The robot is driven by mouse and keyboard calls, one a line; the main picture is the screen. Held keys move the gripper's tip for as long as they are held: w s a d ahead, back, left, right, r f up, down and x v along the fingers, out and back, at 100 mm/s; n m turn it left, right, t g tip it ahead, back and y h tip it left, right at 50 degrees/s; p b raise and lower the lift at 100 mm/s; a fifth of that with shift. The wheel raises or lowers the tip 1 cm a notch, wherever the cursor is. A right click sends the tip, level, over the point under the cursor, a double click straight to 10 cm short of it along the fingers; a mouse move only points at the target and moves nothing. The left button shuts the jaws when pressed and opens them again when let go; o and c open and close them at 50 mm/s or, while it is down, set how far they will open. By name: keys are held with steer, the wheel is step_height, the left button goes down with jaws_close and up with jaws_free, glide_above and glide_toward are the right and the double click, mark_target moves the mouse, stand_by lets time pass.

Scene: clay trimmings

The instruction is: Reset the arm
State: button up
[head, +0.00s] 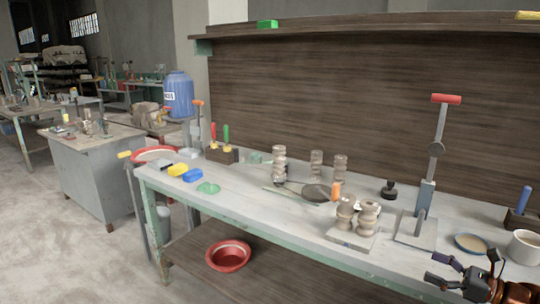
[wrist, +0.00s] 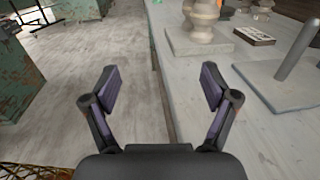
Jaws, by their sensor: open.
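My gripper (head: 468,273) is at the lower right of the head view, by the front edge of the workbench (head: 270,229). In the wrist view my gripper (wrist: 157,91) has its two fingers spread wide with nothing between them. The bench's front edge and the floor show beyond the fingers. Most of my arm is outside the head view.
Near my gripper stand a lever press (head: 425,190) with a red handle, a white mug (head: 524,247) and a saucer (head: 470,243). Turned clay pieces (head: 367,215) stand on a board left of the press. A red bowl (head: 228,256) sits on the lower shelf. Open floor lies left of the bench.

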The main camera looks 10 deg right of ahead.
steer(key=s+a+r+n+g+p, duration=0.15)
steer(key=a+n+g, duration=0.25)
steer(key=a, duration=0.6)
steer(key=s+a+r+n+g, duration=0.25)
steer(key=a+n+g, duration=0.2)
steer(key=a, duration=0.55)
steer(key=s+a+r+n+g+p, duration=0.1)
steer(key=s+a+r+n+g, duration=0.25)
steer(key=a, duration=0.65)
steer(key=s+a+f+n+g+h+p, duration=0.1)
steer(key=s+a+n+g+h, duration=0.1)
steer(key=s+a+n+h, duration=0.3)
steer(key=s+a+f+n+g+h+p, duration=0.1)
steer(key=s+n+g, duration=0.15)
steer(key=s, duration=0.35)
steer(key=s+d+r+n+t+h+p, duration=0.1)
steer(key=s+d+n+h+p, duration=0.1)
steer(key=s+d+n+h, duration=0.2)
steer(key=shift+s+n+h, duration=1)
steer(key=shift+s+n, duration=1.05)
steer(key=shift+s, duration=1.35)
steer(key=shift+r, duration=0.1)
